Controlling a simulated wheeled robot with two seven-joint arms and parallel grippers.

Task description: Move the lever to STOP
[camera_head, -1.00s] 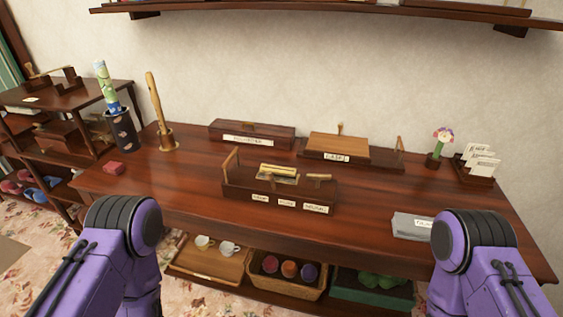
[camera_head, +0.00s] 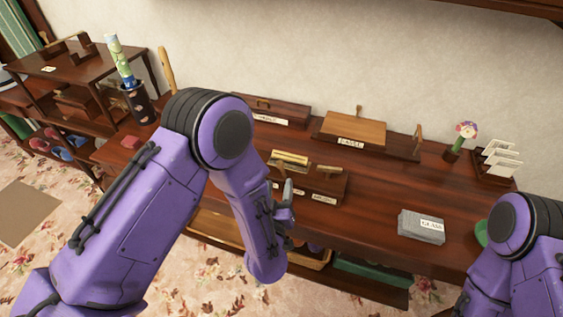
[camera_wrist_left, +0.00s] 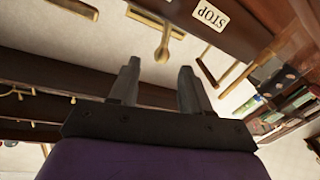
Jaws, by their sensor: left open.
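A dark wooden box (camera_head: 338,188) stands near the front of the table, partly hidden behind my left arm. A brass piece (camera_head: 290,160) and a short wooden handle (camera_head: 329,169) show at its top. Its small labels are unreadable in the head view. In the left wrist view a STOP label (camera_wrist_left: 211,14) sits on dark wood, with a brass lever-like piece with a rounded end (camera_wrist_left: 163,45) beside it. My left gripper (camera_head: 288,188) is open and empty in front of the box; its fingers (camera_wrist_left: 157,75) point toward the brass piece, apart from it. My right gripper is out of view.
Behind are a labelled long box (camera_head: 283,112) and a wooden panel on a base (camera_head: 352,131). A grey block labelled GLASS (camera_head: 421,227), a card holder (camera_head: 495,172) and a flower (camera_head: 466,130) stand to the right. The table between box and grey block is clear.

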